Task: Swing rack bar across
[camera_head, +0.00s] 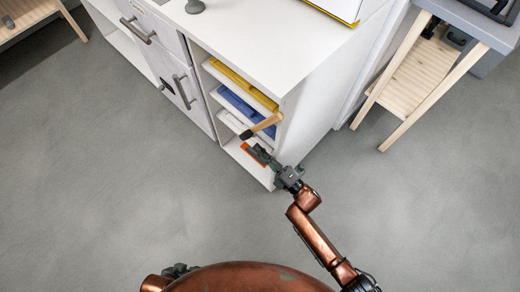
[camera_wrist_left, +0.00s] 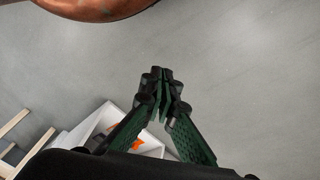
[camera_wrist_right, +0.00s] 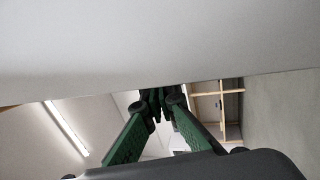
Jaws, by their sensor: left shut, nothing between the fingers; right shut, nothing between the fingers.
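The rack bar (camera_head: 264,125) is a short wooden bar with a dark end, slanting across the front of the open shelves at the cabinet's corner. Its right end is at the cabinet's edge. My right gripper (camera_head: 264,157) is shut and empty, just below the bar and in front of the lowest compartment; I see no contact with the bar. Its shut fingers also show in the right wrist view (camera_wrist_right: 158,98), under a broad pale surface. My left gripper (camera_wrist_left: 161,82) is shut and empty over bare floor. The head view shows only a dark bit of it beside my base.
The white cabinet (camera_head: 262,45) has shelves with yellow (camera_head: 243,87) and blue (camera_head: 243,107) items. An orange-edged item (camera_head: 253,156) lies by the right fingers. A wooden-legged table (camera_head: 408,85) stands to the right. The grey floor (camera_head: 110,170) is clear at left.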

